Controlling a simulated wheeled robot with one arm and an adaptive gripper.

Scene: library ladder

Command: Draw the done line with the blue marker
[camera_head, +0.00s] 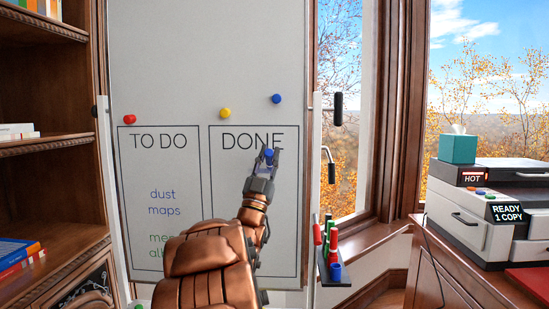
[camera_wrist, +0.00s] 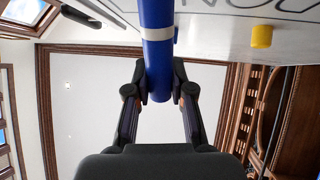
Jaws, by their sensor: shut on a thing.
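The whiteboard (camera_head: 165,60) stands upright ahead, with a TO DO box on the left and a DONE box (camera_head: 226,200) on the right. My gripper (camera_head: 265,165) is in front of the DONE box, just below its heading. It is shut on the blue marker (camera_head: 268,154). In the wrist view the marker (camera_wrist: 157,45) sits between both fingertips (camera_wrist: 159,88), a blue barrel with a pale band, running out of the top of the picture. Its far end is hidden, so I cannot tell whether it touches the board. No blue line shows in the visible part of the DONE box.
Red (camera_head: 129,119), yellow (camera_head: 225,113) and blue (camera_head: 276,99) magnets sit above the boxes. A tray (camera_head: 323,272) with red, green and blue items hangs at the board's right. A bookshelf (camera_head: 50,90) stands left. A printer (camera_head: 470,232) and tissue box (camera_head: 458,149) stand right.

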